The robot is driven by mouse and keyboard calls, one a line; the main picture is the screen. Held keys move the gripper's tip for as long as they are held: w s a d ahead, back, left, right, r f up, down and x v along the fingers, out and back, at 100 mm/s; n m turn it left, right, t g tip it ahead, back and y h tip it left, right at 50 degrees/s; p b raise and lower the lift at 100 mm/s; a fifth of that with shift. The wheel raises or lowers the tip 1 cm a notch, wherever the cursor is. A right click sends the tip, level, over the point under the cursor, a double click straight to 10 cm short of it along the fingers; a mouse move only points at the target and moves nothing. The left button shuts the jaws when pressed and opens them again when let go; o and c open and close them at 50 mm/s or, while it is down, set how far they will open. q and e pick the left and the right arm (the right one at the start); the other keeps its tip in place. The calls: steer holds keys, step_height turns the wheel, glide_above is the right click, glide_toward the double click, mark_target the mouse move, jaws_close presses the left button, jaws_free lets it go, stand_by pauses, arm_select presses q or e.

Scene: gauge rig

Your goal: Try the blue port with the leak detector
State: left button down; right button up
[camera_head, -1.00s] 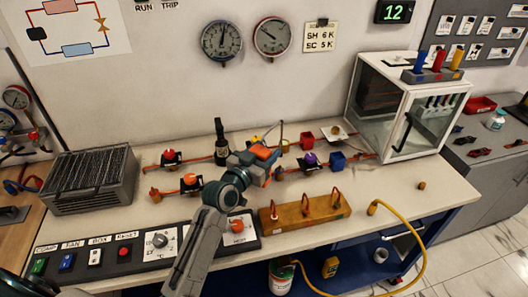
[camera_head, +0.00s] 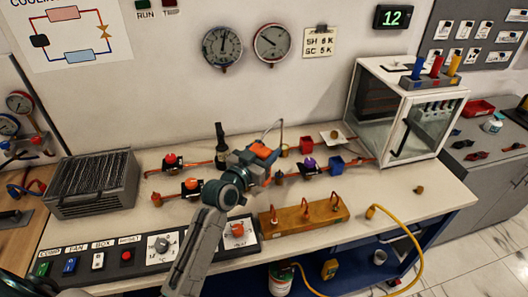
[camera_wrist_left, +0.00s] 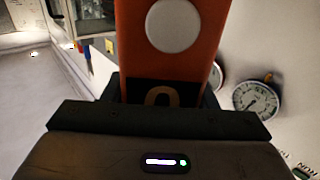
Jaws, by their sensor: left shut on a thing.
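My left gripper (camera_head: 262,166) is shut on the orange leak detector (camera_head: 264,151), held above the bench. A thin bent probe rises from the detector and curves down on its right. In the left wrist view the detector's orange body (camera_wrist_left: 205,45) with a round pale disc stands between the fingers. The blue port (camera_head: 337,163) looks like a blue block at the right end of the nearer valve line, to the right of the gripper. The probe appears apart from it. My right gripper is not in view.
A red block (camera_head: 307,144) and a purple-knobbed valve (camera_head: 309,163) lie close to the blue port. A wooden block with copper loops (camera_head: 305,215) is in front. A glass-fronted cabinet (camera_head: 400,115) stands right; a finned unit (camera_head: 92,183) stands left.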

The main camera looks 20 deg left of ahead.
mark_target(264, 135)
arm_select(q)
steer(key=shift+r+p, duration=2.05)
steer(key=shift+r, duration=0.85)
steer(key=shift+f, duration=0.1)
